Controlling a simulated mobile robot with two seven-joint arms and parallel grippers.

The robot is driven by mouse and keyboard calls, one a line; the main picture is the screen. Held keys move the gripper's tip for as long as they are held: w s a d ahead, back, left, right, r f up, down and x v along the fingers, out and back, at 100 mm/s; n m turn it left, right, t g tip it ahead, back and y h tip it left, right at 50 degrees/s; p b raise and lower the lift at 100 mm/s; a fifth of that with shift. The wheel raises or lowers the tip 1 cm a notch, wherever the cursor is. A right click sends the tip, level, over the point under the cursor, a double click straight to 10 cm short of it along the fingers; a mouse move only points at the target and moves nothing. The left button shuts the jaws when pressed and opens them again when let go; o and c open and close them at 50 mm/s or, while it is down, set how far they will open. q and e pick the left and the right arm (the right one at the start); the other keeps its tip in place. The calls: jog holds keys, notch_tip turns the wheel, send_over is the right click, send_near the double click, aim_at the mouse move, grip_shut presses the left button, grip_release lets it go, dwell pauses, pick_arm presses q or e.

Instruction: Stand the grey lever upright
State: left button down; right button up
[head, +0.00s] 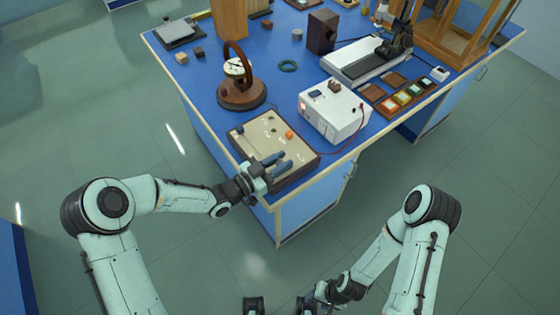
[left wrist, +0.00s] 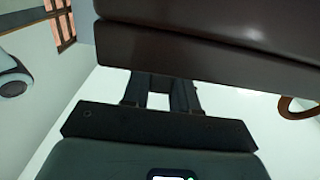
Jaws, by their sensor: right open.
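A beige control panel in a dark brown frame (head: 240,138) lies on the near corner of the blue bench. My left gripper (head: 279,162) reaches over the panel's near edge, with its fingers low over the front part. I cannot make out the grey lever; that part of the panel is largely covered by the gripper. In the left wrist view the two dark fingers (left wrist: 160,92) stand a little apart, their tips hidden behind the brown frame (left wrist: 200,52). Whether anything is between them does not show. My right gripper (head: 281,306) is open and empty, low over the floor, away from the bench.
A white box (head: 335,112) with a red cable stands right of the panel. A round brown-based instrument (head: 241,92) stands behind it. An orange knob (head: 289,134) sits on the panel. The floor (head: 390,190) in front of the bench is clear.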

pick_arm(q)
jog(key=shift+w+d+r+y+p, duration=0.1)
jog(key=shift+d+r+y+p, duration=0.05)
jog(key=shift+r+y+p, duration=0.2)
jog(key=g+y+p, duration=0.1)
jog(key=w+d+g+y+p, duration=0.1)
jog(key=y+p, duration=0.1)
jog(key=p, duration=0.1)
jog(key=shift+w+d+r+g, duration=0.15)
jog(key=shift+d+r+g, duration=0.1)
jog(key=shift+g, duration=0.15)
jog(key=shift+w+d+f+y, duration=0.1)
jog(key=shift+d+f+y, duration=0.1)
jog(key=shift+y, duration=0.15)
jog(key=shift+a+f+g, duration=0.1)
jog(key=shift+g, duration=0.2)
pick_arm(e)
jog(key=w+r, duration=0.4)
jog(key=r, duration=0.2)
jog(key=shift+r+t, duration=0.15)
jog(key=shift+t, duration=0.15)
jog(key=shift+s, duration=0.1)
pick_arm(q)
jog(key=c, duration=1)
grip_release()
jog(key=shift+o, duration=0.2)
